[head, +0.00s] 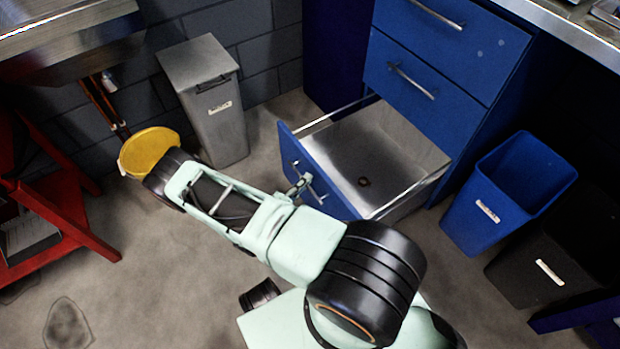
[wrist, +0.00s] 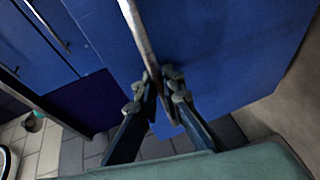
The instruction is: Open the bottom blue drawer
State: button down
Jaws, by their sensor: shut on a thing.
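The bottom blue drawer (head: 385,157) is pulled well out from the blue cabinet in the head view, its metal inside showing. Its blue front panel (head: 292,160) faces left, and the same panel fills much of the wrist view (wrist: 220,50). My gripper (head: 301,186) is at the drawer's front, partly hidden by my arm. In the wrist view, my gripper (wrist: 166,92) is shut on the end of the drawer's bar handle (wrist: 140,32). A small dark round thing (head: 364,181) lies in the drawer.
Two upper drawers (head: 425,85) of the cabinet are closed. A grey lidded bin (head: 215,110) stands left of the open drawer. A blue bin (head: 500,200) and a black bin (head: 545,265) stand to the right. A yellow round object (head: 150,150) and red frame (head: 65,200) are at left.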

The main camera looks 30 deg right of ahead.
jog(key=shift+s+a, duration=0.1)
jog(key=shift+a, duration=0.35)
jog(key=c, duration=2)
grip_release()
jog(key=shift+c, duration=0.2)
